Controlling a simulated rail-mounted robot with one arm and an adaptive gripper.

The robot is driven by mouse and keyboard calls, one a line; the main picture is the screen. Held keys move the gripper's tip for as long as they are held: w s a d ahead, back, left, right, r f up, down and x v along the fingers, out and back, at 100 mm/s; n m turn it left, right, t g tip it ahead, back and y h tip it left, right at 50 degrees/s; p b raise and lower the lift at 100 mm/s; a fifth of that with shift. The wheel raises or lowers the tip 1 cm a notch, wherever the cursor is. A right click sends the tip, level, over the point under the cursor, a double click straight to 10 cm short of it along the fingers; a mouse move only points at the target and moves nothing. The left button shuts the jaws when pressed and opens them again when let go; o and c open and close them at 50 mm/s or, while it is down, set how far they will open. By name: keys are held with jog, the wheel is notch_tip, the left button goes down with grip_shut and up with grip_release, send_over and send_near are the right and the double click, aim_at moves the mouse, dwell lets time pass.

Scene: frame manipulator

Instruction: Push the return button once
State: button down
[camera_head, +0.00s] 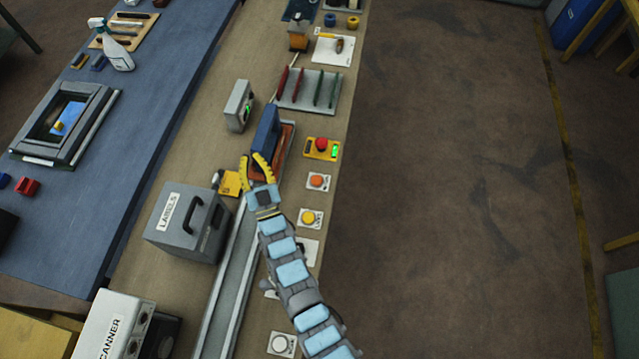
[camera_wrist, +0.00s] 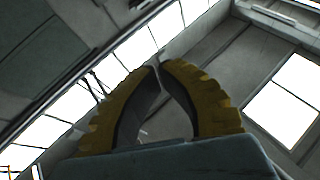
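Several buttons stand in a column along the right edge of the bench in the head view. There is a red button (camera_head: 321,143) on a yellow base, an orange button (camera_head: 316,181), a yellow button (camera_head: 308,216) and a pale round button (camera_head: 280,343). Their labels are too small to read, so I cannot tell which is the return button. My gripper (camera_head: 251,157) is left of the orange button, apart from it. My arm hides part of the button column.
A grey labels box (camera_head: 188,222) and a scanner box (camera_head: 112,328) stand to the left. A blue upright object (camera_head: 266,130) is just beyond my fingers. A tray of red and green tools (camera_head: 308,90) lies farther back. Open floor is to the right.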

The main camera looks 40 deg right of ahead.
jog(key=w+d+f+m+g+y+b, duration=0.1)
jog(key=w+d+f+g, duration=0.25)
jog(key=d+f, duration=0.45)
jog(key=w+d+f+g+y, duration=0.1)
jog(key=w+d+f+g, duration=0.1)
jog(key=d+f+g, duration=0.4)
jog(key=s+d+f+g+y+b, duration=0.1)
jog(key=s+d+f+g+y, duration=0.1)
jog(key=s+d+f+y, duration=0.1)
jog(key=s+d+f+g+y+b, duration=0.1)
jog(key=s+d+f+g+y, duration=0.1)
jog(key=f+y, duration=0.4)
jog(key=shift+s+d+f, duration=0.5)
jog(key=shift+s+f, duration=0.25)
jog(key=shift+f, duration=0.15)
jog(key=b, duration=0.6)
send_over(314, 179)
notch_tip(314, 179, down, 7)
jog(key=shift+r, duration=0.1)
jog(key=shift+a+f+b, duration=0.1)
jog(key=shift+f+b, duration=0.75)
